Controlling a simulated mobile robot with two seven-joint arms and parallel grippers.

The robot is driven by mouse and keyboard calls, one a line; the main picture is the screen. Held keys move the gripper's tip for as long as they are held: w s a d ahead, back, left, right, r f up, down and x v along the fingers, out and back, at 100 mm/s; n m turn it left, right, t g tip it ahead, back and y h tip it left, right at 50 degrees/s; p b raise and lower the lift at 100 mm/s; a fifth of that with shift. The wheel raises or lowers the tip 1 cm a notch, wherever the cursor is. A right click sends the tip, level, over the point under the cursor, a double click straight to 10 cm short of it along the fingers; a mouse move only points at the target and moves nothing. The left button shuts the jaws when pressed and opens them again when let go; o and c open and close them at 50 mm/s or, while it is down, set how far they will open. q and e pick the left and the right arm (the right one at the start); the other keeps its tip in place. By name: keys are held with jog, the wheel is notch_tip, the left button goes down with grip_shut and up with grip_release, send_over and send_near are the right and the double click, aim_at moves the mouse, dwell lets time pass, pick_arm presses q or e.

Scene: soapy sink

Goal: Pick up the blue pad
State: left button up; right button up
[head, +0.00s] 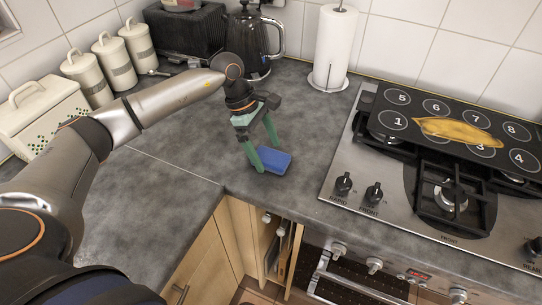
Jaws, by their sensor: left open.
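The blue pad (273,161) lies flat on the grey countertop, close to the inner corner of the counter's front edge. My left gripper (267,156) points down at it with its two green fingers spread. One fingertip is at the pad's left side, and the other is near its far side. Whether the fingers touch the pad I cannot tell. My right gripper is not in view.
A paper towel roll (333,48) and a black kettle (252,42) stand behind. A gas hob (437,215) with a numbered black board (397,98) and a yellow cloth-like item (458,132) is at right. White canisters (138,48) stand at left. Counter around the pad is clear.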

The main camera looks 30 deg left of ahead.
pick_arm(q)
jog(key=shift+d+f, duration=0.15)
jog(key=shift+f, duration=0.3)
jog(key=shift+c, duration=0.2)
jog(key=c, duration=1.2)
